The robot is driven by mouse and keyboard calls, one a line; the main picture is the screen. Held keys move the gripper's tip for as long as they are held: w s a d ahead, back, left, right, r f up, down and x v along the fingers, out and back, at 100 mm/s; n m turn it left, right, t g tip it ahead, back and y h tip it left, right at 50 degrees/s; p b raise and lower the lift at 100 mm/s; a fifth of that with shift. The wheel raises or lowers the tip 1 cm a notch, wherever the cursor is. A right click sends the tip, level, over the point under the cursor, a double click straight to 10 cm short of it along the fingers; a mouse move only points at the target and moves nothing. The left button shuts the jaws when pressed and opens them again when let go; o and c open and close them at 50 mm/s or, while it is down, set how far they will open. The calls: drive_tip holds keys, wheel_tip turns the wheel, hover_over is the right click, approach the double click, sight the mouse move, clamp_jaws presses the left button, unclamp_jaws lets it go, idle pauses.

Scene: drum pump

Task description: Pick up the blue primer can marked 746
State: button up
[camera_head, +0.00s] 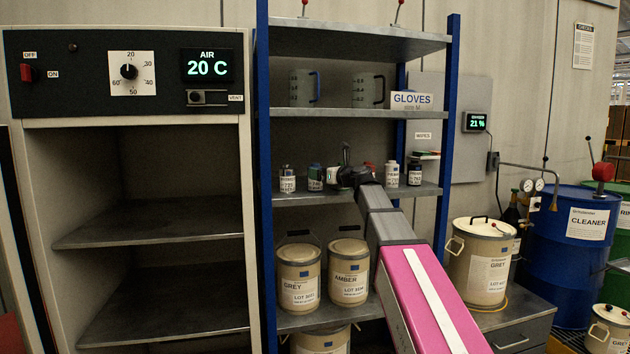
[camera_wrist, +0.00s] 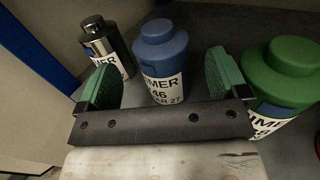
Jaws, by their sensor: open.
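The blue primer can (camera_wrist: 162,58) stands upright on the shelf in the wrist view. Its white label shows PRIMER with the first letters cut off, the digits 46 and a date ending in 27; any first digit is hidden. My gripper (camera_wrist: 160,66) is open, with one green finger pad on each side of the can. No clear grip on it shows. In the head view the blue can (camera_head: 314,174) is on the rack's middle shelf, and my gripper (camera_head: 343,174) is at that shelf, partly hidden by my wrist.
A silver can (camera_wrist: 106,50) stands close left of the blue can, and a green can (camera_wrist: 285,75) close right. The blue rack post (camera_head: 264,180) borders the shelf's left.

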drive_tip(key=x, duration=0.4)
drive_tip(key=shift+w+f, duration=0.2)
drive_tip(key=shift+f, duration=0.1)
drive_tip(key=c, duration=1.2)
drive_tip(key=shift+r, duration=0.15)
